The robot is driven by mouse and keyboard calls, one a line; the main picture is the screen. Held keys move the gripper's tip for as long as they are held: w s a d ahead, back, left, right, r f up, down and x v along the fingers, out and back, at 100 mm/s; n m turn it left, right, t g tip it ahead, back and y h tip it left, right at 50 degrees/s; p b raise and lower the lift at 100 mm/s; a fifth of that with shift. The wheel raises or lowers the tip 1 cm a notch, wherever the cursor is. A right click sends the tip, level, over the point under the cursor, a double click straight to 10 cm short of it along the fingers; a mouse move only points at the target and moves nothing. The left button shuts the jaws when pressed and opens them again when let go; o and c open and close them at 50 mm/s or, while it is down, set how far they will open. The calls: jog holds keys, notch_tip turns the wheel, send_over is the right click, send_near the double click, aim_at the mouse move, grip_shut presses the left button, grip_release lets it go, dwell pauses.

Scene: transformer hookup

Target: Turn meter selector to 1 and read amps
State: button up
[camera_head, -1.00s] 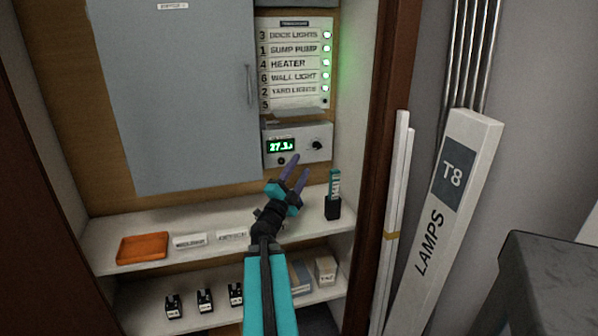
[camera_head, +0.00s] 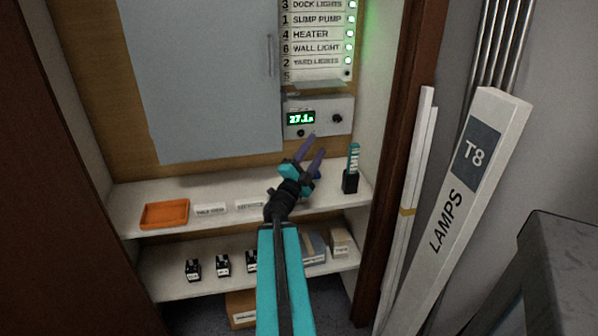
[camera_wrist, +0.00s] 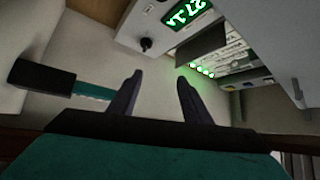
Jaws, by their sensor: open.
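The meter (camera_head: 327,111) is a pale box on the back wall under the label panel. Its green display (camera_head: 301,118) reads about 27.1 with a small A-like mark. A dark round selector knob (camera_head: 337,118) sits right of the display; its pointer setting is too small to read. A small dark round part (camera_head: 300,133) sits below the display. My gripper (camera_head: 315,146) is open and empty, in front of and just below the meter in this view. In the wrist view its fingers (camera_wrist: 160,76) are apart, with the meter display (camera_wrist: 188,12) above them.
The label panel (camera_head: 317,34) lists circuits with green lights; 1 is sump pump. A teal-handled tool stands in a black holder (camera_head: 350,182) right of my gripper. An orange tray (camera_head: 165,214) is on the shelf. The grey cabinet door (camera_head: 200,80) is left; white lamp tubes stand right.

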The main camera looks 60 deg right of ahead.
jog(key=shift+w+a+p, duration=0.1)
jog(key=shift+a+p, duration=0.3)
jog(key=shift+p, duration=1.7)
jog(key=p+v, duration=0.1)
jog(key=p, duration=0.4)
jog(key=shift+a, duration=0.3)
jog(key=p+v, duration=0.5)
jog(key=v, duration=0.3)
jog(key=shift+a+f, duration=0.2)
jog(key=shift+d, duration=0.15)
